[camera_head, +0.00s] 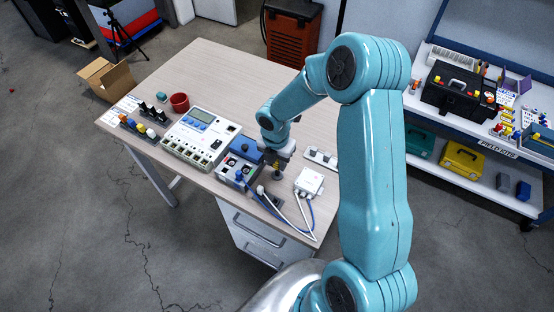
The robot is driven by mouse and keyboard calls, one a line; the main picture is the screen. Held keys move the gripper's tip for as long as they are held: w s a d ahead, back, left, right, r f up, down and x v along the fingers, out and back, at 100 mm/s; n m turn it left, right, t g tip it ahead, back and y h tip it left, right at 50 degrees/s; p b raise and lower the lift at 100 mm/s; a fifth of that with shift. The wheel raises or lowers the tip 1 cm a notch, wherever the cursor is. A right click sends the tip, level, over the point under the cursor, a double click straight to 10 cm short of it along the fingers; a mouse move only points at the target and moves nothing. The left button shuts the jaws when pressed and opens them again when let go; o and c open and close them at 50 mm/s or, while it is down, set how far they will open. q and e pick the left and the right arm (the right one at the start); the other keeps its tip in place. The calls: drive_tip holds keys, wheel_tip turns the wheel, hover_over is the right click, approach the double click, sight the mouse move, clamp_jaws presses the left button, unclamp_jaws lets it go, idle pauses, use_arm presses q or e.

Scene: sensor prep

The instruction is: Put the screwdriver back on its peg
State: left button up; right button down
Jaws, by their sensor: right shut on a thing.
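My right arm comes in from the lower right and reaches over the wooden table (215,70). Its gripper (277,164) points down near the table's right side, beside a blue-topped box (239,160). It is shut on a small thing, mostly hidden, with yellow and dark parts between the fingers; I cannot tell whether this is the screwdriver. A dark rack (139,133) with several colored handles stands at the table's left edge. No screwdriver peg can be made out for certain. My left gripper is not in view.
A white instrument (200,140) with a display fills the table's middle. A white box (309,182) with white and blue cables lies at the front right. The table's back is clear. A workbench (490,120) stands at right.

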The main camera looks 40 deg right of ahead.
drive_tip(key=shift+f, duration=0.25)
idle(0.5)
drive_tip(key=c, duration=0.6)
unclamp_jaws()
drive_tip(key=shift+o, duration=0.2)
wheel_tip(320, 180, up, 7)
drive_tip(key=p, duration=0.6)
drive_tip(key=shift+r, duration=0.1)
